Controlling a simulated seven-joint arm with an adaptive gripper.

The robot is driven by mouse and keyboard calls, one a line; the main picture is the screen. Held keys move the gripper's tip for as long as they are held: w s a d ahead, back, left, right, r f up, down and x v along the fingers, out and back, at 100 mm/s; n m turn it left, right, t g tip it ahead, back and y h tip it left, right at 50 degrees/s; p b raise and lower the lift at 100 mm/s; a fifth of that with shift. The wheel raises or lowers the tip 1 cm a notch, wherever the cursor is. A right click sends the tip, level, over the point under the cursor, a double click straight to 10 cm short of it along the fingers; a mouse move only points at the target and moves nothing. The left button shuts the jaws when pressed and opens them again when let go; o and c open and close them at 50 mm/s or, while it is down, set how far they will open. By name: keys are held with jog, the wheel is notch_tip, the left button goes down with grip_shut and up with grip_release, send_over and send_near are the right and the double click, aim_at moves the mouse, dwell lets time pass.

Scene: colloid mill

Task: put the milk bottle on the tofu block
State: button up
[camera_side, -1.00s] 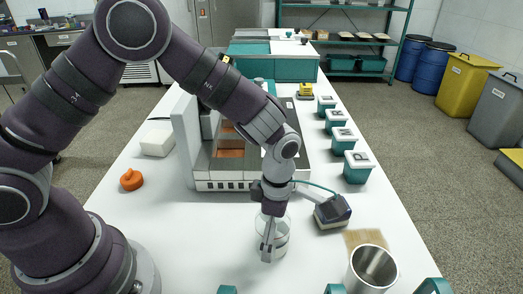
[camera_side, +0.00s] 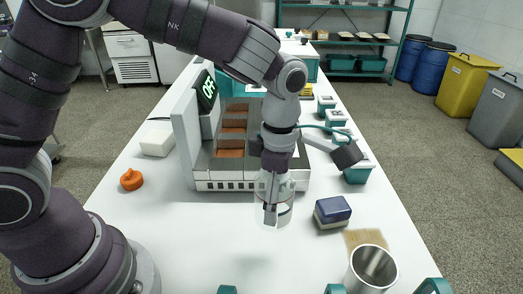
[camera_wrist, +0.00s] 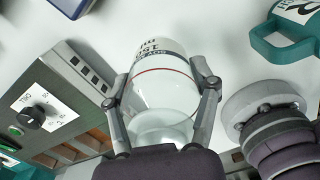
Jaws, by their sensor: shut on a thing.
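My gripper (camera_side: 272,212) is shut around a clear, glass-like vessel (camera_side: 272,190), held upright above the white table in front of the machine. In the wrist view the fingers (camera_wrist: 163,95) grip both sides of this vessel (camera_wrist: 160,85); it has a red line and dark printed lettering, only partly readable. It is the only bottle-like thing I see, so I take it as the milk bottle. A plain white block (camera_side: 157,143), probably the tofu block, lies on the table at the left, behind an orange lump, well apart from my gripper.
The machine (camera_side: 245,185) with an OFF display (camera_side: 207,91) stands just behind my gripper. The orange lump (camera_side: 131,180) is at left. A blue-and-cream block (camera_side: 332,212), a steel cup (camera_side: 371,272) and teal pots (camera_side: 357,174) are at right. The table's front middle is clear.

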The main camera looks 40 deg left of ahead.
jog(key=s+a+n, duration=0.1)
jog(key=s+a, duration=0.5)
jog(key=a, duration=0.5)
jog(key=s+a+n, duration=0.1)
jog(key=s+a, duration=0.4)
jog(key=a, duration=0.6)
jog(key=m, duration=1)
send_over(158, 143)
jog(key=w+d, duration=0.1)
jog(key=shift+d+f, duration=0.1)
jog(key=shift+f, duration=1.65)
